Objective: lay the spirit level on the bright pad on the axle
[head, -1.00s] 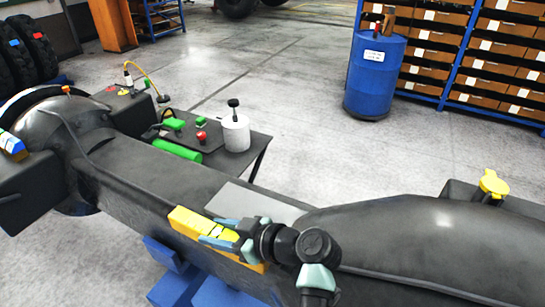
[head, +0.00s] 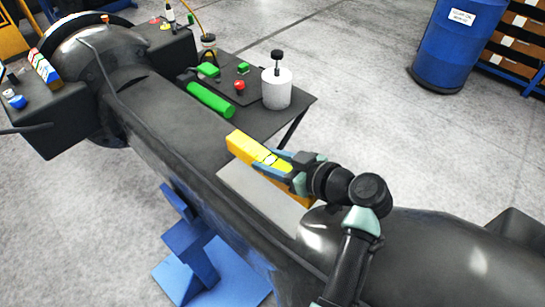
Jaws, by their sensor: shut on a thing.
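My gripper (head: 273,164) is shut on the yellow spirit level (head: 243,146), gripping it near its middle. The level runs from upper left to lower right in the head view, along the far edge of the bright pad (head: 258,195). The pad is a light grey flat plate on top of the dark axle (head: 170,125), just left of the axle's rounded bulge. The level's upper left end reaches past the pad. I cannot tell whether the level touches the pad or hangs above it. My gripper hides part of the level.
A dark side table (head: 300,100) behind the axle carries a white canister (head: 277,88), a green cylinder (head: 210,100) and small parts. A blue stand (head: 195,250) is under the axle. A blue drum (head: 455,45) stands on open floor at the upper right.

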